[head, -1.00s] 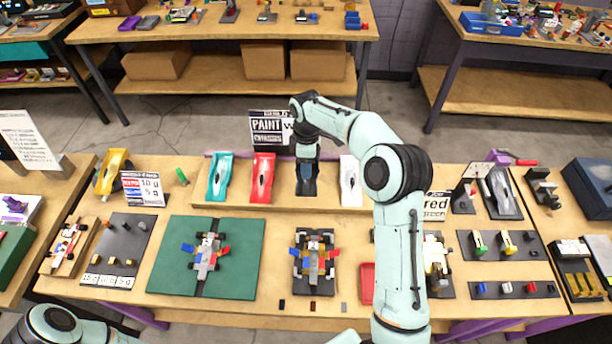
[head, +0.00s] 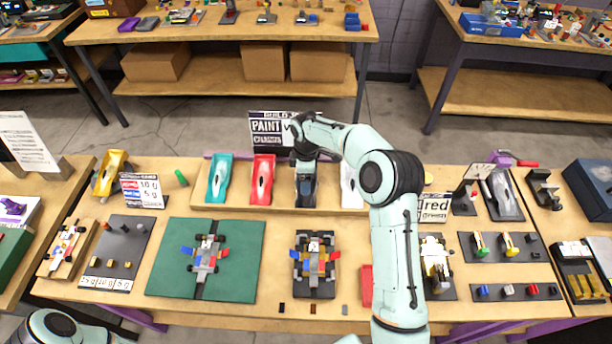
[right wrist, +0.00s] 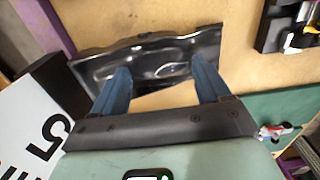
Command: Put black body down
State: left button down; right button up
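The glossy black body (head: 307,202) is on or just over the raised wooden board (head: 232,207), between the red body (head: 262,180) and the white body (head: 348,183). My right gripper (head: 306,178) is right above it and hides its far part. In the right wrist view, the black body (right wrist: 165,62) lies crosswise beyond the fingertips. My right gripper (right wrist: 160,72) has its two blue fingers wide apart, overlapping the body's near edge. Whether they touch it is unclear. My left arm shows at the lower left; its gripper is out of view.
A teal body (head: 219,178) stands left of the red one. A paint sign (head: 266,130) stands behind the board. In front are a green mat (head: 165,285) with a brick car and a black base (head: 315,290) with bricks. A red tray (head: 366,287) sits beside my right arm.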

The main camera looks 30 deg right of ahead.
pick_arm(q)
jog(key=shift+w+r+p, duration=0.75)
jog(key=shift+w+r, duration=0.25)
jog(key=shift+w, duration=0.1)
pick_arm(e)
notch_tip(320, 180, up, 12)
jog(key=shift+r, duration=0.2)
